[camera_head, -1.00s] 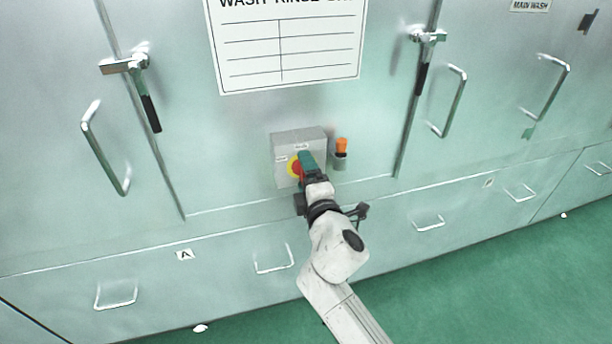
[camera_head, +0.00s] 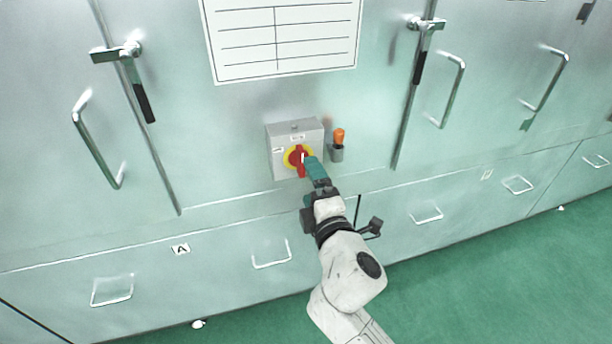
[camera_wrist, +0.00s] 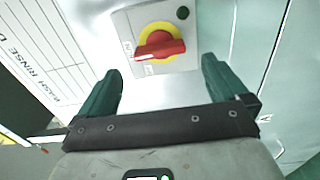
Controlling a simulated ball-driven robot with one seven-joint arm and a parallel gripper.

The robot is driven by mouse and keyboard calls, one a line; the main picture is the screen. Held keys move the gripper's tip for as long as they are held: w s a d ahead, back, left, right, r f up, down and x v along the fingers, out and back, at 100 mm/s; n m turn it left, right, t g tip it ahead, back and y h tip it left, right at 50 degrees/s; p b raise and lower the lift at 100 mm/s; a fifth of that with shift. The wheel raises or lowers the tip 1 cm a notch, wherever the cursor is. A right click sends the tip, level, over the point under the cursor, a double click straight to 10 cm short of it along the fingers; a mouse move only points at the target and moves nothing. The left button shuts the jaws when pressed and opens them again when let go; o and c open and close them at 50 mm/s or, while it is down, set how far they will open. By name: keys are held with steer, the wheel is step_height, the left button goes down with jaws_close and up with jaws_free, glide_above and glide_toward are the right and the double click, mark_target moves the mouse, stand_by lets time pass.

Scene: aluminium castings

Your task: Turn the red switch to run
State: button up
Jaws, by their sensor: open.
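The red switch (camera_head: 298,158) is a rotary knob on a yellow disc, on the front of a small grey box fixed to the metal cabinet. In the wrist view the red knob (camera_wrist: 160,47) lies ahead of the fingertips, between their lines, with clear space around it. My gripper (camera_head: 311,163) has green fingers and is just right of and below the knob in the head view. In the wrist view my gripper (camera_wrist: 162,72) is open and empty, and the fingers look apart from the knob. The labels on the box are too small to read.
An orange-topped item (camera_head: 339,137) sits in a small holder right of the box. A printed chart (camera_head: 282,40) hangs above. Latches and door handles (camera_head: 450,90) flank the box, with drawers (camera_head: 272,255) below. Green floor (camera_head: 480,290) is open at the lower right.

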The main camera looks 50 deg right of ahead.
steer(key=shift+b+v, duration=0.4)
steer(key=shift+v, duration=1.75)
steer(key=s+d+f+m+g+y, duration=0.1)
steer(key=s+f+m+g, duration=0.25)
steer(key=f, duration=0.35)
steer(key=s+f+m+g+y, duration=0.2)
steer(key=s+f+m+g, duration=0.15)
steer(key=f+m, duration=0.2)
steer(key=s+a+f+m+g+y, duration=0.2)
steer(key=s+a+f+g+y, duration=0.4)
steer(key=s+a+f, duration=0.4)
steer(key=shift+f+g+y, duration=0.4)
steer(key=shift+f+g, duration=0.1)
